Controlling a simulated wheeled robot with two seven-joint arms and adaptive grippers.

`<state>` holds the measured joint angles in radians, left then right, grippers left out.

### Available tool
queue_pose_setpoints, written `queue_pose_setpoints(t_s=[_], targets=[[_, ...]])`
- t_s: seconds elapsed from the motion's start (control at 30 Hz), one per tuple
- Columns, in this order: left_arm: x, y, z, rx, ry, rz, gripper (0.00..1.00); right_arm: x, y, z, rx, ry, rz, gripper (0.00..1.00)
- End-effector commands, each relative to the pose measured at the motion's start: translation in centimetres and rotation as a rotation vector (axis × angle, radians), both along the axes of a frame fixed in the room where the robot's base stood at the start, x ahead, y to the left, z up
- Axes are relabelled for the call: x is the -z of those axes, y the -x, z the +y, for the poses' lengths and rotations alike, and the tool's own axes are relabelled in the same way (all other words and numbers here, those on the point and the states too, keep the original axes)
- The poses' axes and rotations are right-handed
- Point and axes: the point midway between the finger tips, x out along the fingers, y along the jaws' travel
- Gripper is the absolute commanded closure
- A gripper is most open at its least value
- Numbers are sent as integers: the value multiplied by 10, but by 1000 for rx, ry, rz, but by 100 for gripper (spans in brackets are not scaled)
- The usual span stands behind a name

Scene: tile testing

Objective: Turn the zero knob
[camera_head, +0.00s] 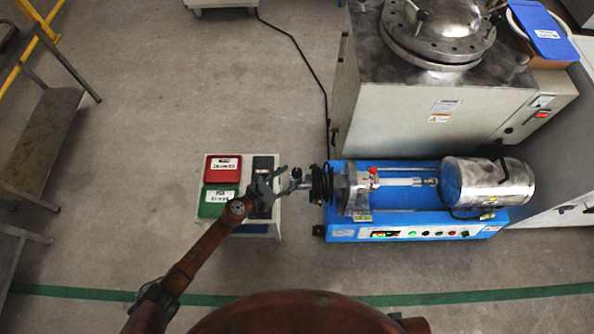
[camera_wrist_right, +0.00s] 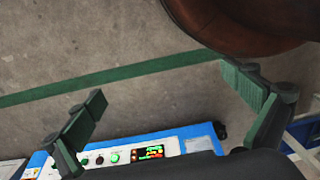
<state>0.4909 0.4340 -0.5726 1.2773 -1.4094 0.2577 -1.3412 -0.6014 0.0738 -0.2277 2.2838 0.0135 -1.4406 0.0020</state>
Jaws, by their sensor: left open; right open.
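A blue machine (camera_head: 340,234) stands right of centre in the head view. Its front panel has a small lit display (camera_head: 384,234) and a row of small round controls (camera_head: 438,233). Which one is the zero knob I cannot tell. In the right wrist view, the panel shows a lit display (camera_wrist_right: 150,152) and a green round control (camera_wrist_right: 115,156). My right gripper (camera_wrist_right: 165,85) is open and empty, with the panel beyond its fingers. It is not seen in the head view. My left gripper (camera_head: 276,184) is open over the small stand, left of the machine.
The small stand (camera_head: 198,165) holds a red box (camera_head: 222,176) and a green box (camera_head: 217,209). A large metal vessel (camera_head: 440,30) on a grey cabinet stands behind the machine. Floor with a green line (camera_head: 530,294) lies clear in front. A metal bench (camera_head: 45,140) is at left.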

Motion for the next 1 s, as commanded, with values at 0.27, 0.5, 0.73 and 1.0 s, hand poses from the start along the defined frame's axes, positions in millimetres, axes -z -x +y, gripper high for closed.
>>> queue_pose_setpoints(t_s=[0.27, 0.5, 0.73, 1.0], targets=[[17, -23, -24, -2, 3, 3, 53, -31, -3, 6, 1, -17, -10, 0], [18, -30, -30, -2, 3, 2, 53, -39, -4, 8, 0, -23, -19, 0], [17, -30, -30, -3, 3, 1, 56, -39, -5, 8, 0, -23, -20, 0], [17, -30, -30, -4, 3, 2, 74, -39, -4, 9, 0, -23, -19, 0]])
